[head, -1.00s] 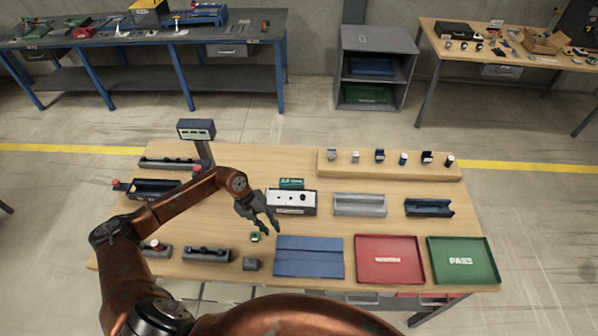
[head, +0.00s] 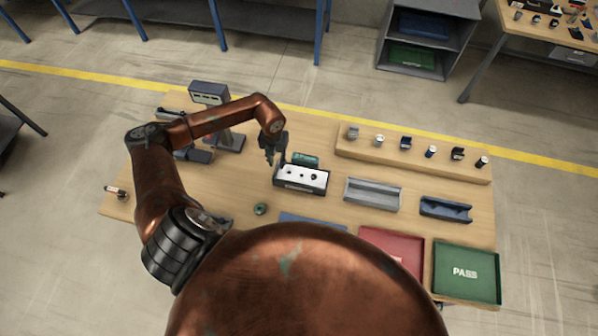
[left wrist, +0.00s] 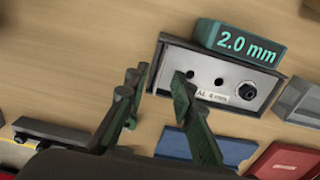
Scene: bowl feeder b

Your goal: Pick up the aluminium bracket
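A pale metal plate with holes, marked AL 4 mm, sits in a dark box-shaped holder (head: 300,187) mid-table. The plate (left wrist: 233,76) shows closer in the left wrist view, with a dark round fastener (left wrist: 247,90) at its right end. It looks like the aluminium bracket, though I cannot be sure. A green 2.0 mm block (left wrist: 240,42) lies along its back edge. My left gripper (head: 275,158) hangs by the holder's back left corner. Its fingers (left wrist: 155,84) are apart and empty; one overlaps the plate's left end in view. Contact cannot be told. My right gripper is not seen.
Right of the holder stand a grey channel block (head: 373,193) and a dark blue one (head: 446,209). A wooden rail (head: 413,155) with several small parts runs behind. A red tray (head: 410,246), green PASS tray (head: 467,272) and blue mat (head: 312,222) lie in front.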

